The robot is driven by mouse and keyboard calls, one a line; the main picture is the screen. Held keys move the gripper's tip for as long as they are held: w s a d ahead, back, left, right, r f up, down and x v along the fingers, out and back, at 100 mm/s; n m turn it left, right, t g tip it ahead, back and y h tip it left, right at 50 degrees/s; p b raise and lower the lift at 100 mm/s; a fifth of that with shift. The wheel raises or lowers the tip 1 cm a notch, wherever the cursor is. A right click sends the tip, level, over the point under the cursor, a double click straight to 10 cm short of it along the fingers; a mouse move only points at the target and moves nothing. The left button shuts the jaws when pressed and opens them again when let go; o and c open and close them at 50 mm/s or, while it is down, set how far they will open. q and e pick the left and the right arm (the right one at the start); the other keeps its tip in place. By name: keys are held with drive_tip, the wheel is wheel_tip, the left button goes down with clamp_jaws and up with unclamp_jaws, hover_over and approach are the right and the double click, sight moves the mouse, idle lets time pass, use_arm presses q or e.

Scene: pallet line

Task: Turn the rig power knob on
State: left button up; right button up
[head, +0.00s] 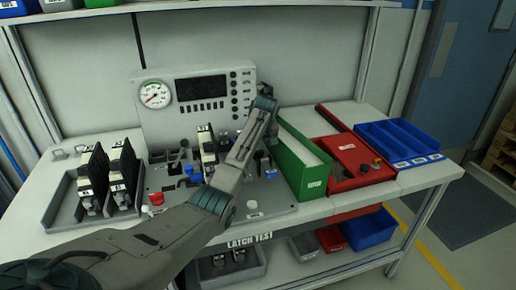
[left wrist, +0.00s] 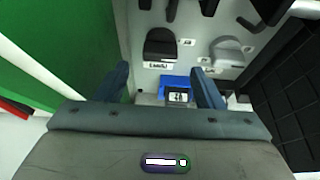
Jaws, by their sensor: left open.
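The test rig's upright panel (head: 190,118) stands at the back of the bench, with a round gauge (head: 155,94), a dark display and a column of small dark knobs (head: 234,92) at its right edge. Which of these is the power knob cannot be read. My left gripper (head: 264,100) is just right of that column, in front of the panel. The left wrist view shows its two blue fingers (left wrist: 161,70) apart, with nothing gripped. Beyond them are a black knob-like part (left wrist: 161,44) above a label and a grey lever-like part (left wrist: 228,51). My right gripper is out of view.
A green box (head: 302,158) stands close right of my left arm; it also fills the left of the wrist view (left wrist: 60,45). A red case (head: 352,158) and a blue divided tray (head: 400,143) lie farther right. A tray with black parts (head: 62,205) is at left.

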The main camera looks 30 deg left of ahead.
use_arm(q)
drive_tip(key=x, duration=0.3)
drive_tip(key=shift+w+a+f, duration=0.1)
drive_tip(key=shift+w+f, duration=0.05)
drive_tip(key=shift+f, duration=0.25)
drive_tip(key=shift+a+f, duration=0.1)
drive_tip(key=shift+c, duration=0.9)
drive_tip(key=c, duration=0.7)
drive_tip(key=shift+c, duration=0.5)
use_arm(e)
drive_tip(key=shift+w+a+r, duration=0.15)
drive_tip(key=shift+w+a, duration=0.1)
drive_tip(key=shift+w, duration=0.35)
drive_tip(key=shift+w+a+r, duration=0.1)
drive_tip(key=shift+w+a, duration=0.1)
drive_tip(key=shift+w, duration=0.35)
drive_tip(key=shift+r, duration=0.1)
